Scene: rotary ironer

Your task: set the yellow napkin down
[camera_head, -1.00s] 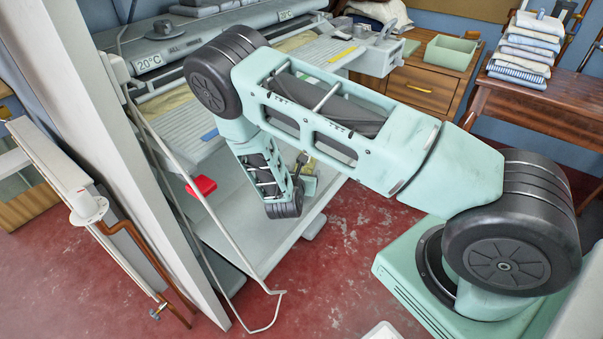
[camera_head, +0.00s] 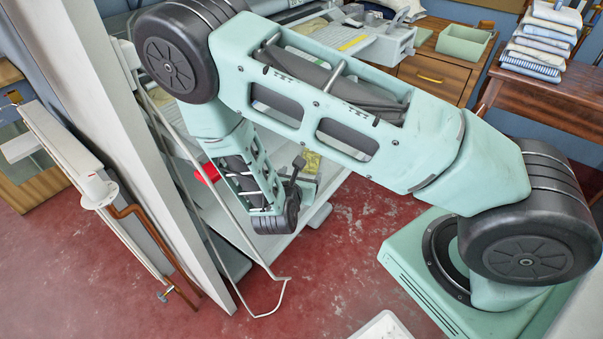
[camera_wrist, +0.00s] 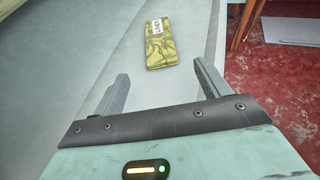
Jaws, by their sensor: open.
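A flat yellow-olive patterned piece (camera_wrist: 160,46) with a white label at its far end lies on a pale grey surface (camera_wrist: 75,50) in the wrist view; it looks like the yellow napkin, folded. My gripper (camera_wrist: 160,86) is open, with its two grey fingers wide apart and nothing between them. The yellow piece lies beyond the fingertips, apart from them. In the head view, a yellowish patch (camera_head: 312,160) shows beside my gripper's end at the ironer's low shelf (camera_head: 322,190); my arm hides part of this area.
A red item (camera_head: 208,172) sits on the low shelf behind a bent metal rail (camera_head: 240,250). A white post (camera_head: 120,140) stands at the left. A green bin (camera_head: 464,42) and stacked linens (camera_head: 540,38) are at the back right. Red floor is open in front.

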